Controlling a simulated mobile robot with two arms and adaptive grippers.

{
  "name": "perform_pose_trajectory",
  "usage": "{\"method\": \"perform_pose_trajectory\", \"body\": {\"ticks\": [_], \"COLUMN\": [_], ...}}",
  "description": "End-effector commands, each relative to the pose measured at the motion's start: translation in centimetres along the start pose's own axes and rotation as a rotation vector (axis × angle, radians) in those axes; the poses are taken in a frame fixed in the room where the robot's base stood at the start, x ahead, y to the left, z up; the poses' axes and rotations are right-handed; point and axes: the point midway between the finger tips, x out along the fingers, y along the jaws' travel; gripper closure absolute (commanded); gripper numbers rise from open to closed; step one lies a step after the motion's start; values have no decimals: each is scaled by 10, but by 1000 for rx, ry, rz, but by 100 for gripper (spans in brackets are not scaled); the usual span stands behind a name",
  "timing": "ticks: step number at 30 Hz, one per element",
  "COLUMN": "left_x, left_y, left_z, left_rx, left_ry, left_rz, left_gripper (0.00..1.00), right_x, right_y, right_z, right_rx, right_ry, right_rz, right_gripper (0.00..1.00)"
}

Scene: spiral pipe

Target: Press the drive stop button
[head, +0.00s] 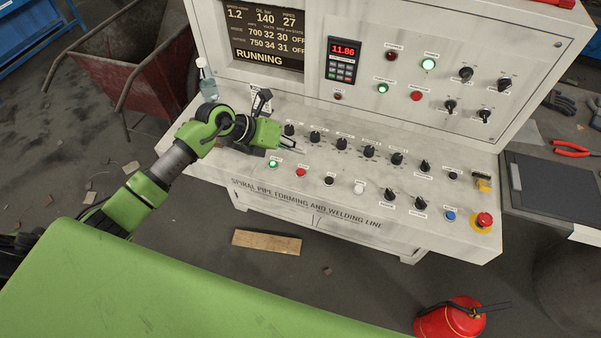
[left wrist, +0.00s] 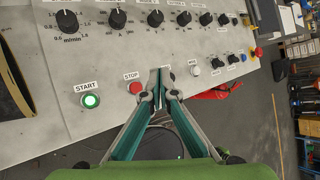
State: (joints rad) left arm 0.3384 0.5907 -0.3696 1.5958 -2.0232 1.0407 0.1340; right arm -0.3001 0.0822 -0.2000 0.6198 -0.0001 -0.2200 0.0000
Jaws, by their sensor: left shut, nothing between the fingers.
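The red drive stop button (head: 301,172) is on the sloped desk of the control console, just right of the lit green start button (head: 273,163). In the left wrist view the stop button (left wrist: 135,88) sits under a STOP label, with the start button (left wrist: 91,101) to its left. My left gripper (head: 296,148) is shut and empty above the desk, near the row of black knobs. In the left wrist view its fingertips (left wrist: 160,74) show just right of the stop button, apart from it in the picture. My right gripper is not in view.
The console display (head: 262,57) reads RUNNING. Black knobs (head: 342,144) stand behind the buttons. A red emergency stop (head: 484,220) is at the desk's right end. A clear bottle (head: 208,82) stands at its left. A fire extinguisher (head: 448,320) is on the floor.

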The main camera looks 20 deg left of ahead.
Motion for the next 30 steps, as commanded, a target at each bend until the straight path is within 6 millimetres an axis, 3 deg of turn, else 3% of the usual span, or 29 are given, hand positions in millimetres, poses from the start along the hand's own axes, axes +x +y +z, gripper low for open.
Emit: {"method": "perform_pose_trajectory", "body": {"ticks": [1, 12, 30], "left_x": [9, 43, 48], "left_y": [6, 32, 35], "left_z": [-7, -31, -35], "left_rx": [-1, 0, 1], "left_ry": [1, -1, -1], "left_rz": [-1, 1, 0], "left_gripper": [100, 100, 100], "right_x": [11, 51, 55], "right_y": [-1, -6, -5], "right_z": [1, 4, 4], "right_rx": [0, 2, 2], "right_ry": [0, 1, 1], "right_rz": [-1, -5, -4], "right_gripper": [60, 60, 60]}}
